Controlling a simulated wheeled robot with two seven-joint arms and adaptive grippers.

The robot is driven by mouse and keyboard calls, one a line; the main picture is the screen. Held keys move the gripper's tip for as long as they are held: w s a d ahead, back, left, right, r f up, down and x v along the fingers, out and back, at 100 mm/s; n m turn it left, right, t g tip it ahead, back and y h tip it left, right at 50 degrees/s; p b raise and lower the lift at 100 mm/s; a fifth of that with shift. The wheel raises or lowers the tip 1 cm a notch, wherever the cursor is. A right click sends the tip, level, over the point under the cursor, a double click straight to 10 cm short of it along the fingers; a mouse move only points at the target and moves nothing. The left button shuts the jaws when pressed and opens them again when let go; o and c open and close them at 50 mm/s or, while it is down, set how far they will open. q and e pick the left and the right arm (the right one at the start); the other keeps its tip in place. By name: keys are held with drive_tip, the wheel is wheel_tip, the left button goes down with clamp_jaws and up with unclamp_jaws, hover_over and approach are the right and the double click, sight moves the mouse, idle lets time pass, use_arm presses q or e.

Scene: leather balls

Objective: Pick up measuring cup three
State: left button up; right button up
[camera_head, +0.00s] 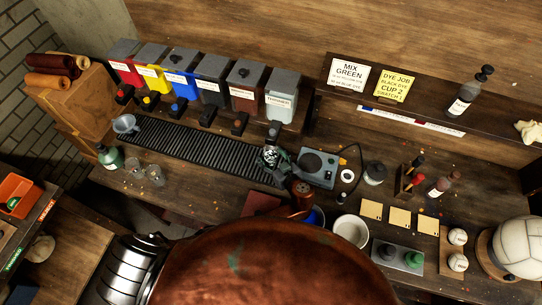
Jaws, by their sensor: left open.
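Two clear cups stand on the bench at the left, one (135,167) beside the other (156,176). They look like measuring cups, but I cannot read any number on them. My left gripper (272,158) is open at the right end of the black drip tray (205,147), beside the scale. A small shiny, clear-looking thing shows at its fingers; I cannot tell whether it is a cup or touches them. A large brown rounded shape fills the bottom middle and hides the bench's front. My right gripper is not in view.
Dye dispensers (213,80) line the back above the tray. The scale (318,167), a white bowl (350,230) and a white ball (518,247) occupy the right.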

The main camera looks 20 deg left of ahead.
use_arm(q)
drive_tip(key=c, duration=1.5)
drive_tip(key=shift+o, duration=0.2)
drive_tip(key=shift+s+r, duration=0.1)
